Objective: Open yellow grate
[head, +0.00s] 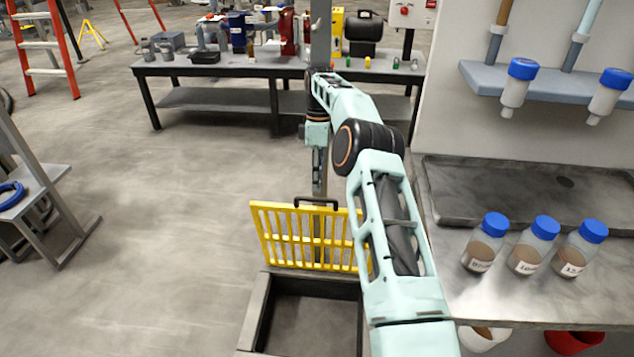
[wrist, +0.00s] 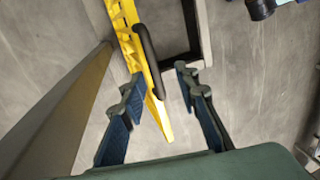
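The yellow grate (head: 290,236) stands nearly upright at the far edge of a dark floor pit (head: 256,312), so the pit's opening is uncovered. A black handle (head: 316,200) sits on the grate's top edge. My gripper (head: 319,184) points down just above or behind the handle; the head view does not settle which. In the wrist view my gripper (wrist: 158,92) has its fingers spread wide. The grate's yellow edge (wrist: 158,112) and the black handle (wrist: 147,60) show between the fingers, with visible gaps. My arm hides the grate's right side.
A steel counter (head: 455,285) with several blue-capped bottles (head: 534,246) stands close on the right. A workbench (head: 230,68) with tools is at the back. A grey stand (head: 45,215) is at the left. The floor left of the pit is clear.

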